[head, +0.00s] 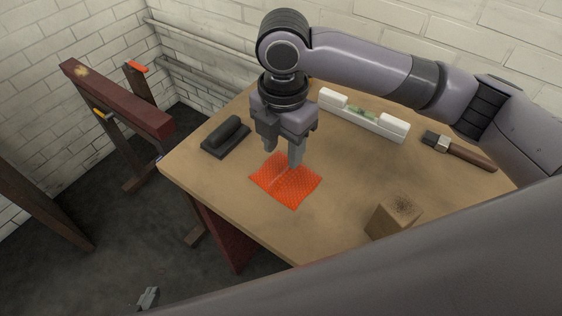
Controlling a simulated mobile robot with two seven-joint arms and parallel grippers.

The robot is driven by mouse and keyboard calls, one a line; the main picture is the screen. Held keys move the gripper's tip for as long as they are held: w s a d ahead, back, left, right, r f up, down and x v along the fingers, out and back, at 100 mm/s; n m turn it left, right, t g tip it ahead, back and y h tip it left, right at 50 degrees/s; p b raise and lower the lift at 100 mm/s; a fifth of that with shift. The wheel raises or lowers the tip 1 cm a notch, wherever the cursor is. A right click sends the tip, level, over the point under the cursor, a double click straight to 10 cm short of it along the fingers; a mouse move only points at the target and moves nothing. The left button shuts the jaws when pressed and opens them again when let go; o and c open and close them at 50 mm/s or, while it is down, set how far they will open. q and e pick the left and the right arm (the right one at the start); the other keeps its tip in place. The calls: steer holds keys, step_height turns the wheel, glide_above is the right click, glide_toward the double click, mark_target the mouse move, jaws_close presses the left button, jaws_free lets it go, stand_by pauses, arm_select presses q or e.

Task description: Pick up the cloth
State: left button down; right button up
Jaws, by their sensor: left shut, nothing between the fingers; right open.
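The orange-red cloth (294,190) lies flat on the wooden table, near its left front edge, with a paler crease line across it. My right gripper (283,158) points down over the cloth's back part, its fingers apart with nothing held. Its fingertips are at or just above the cloth; I cannot tell whether they touch it. My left gripper (148,298) shows only as a small grey piece at the bottom left, away from the table, shut and empty.
On the table (215,184) are a black block with a handle (226,138) left of the cloth, a white level (375,121) behind, a wooden-handled brush (462,152) at right and a wooden block (391,217) at front right. A dark red sawhorse (118,98) stands left.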

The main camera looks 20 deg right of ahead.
mark_target(283, 174)
steer(key=f, duration=0.6)
steer(key=shift+s+f, duration=0.2)
steer(key=shift+c, duration=0.3)
jaws_close()
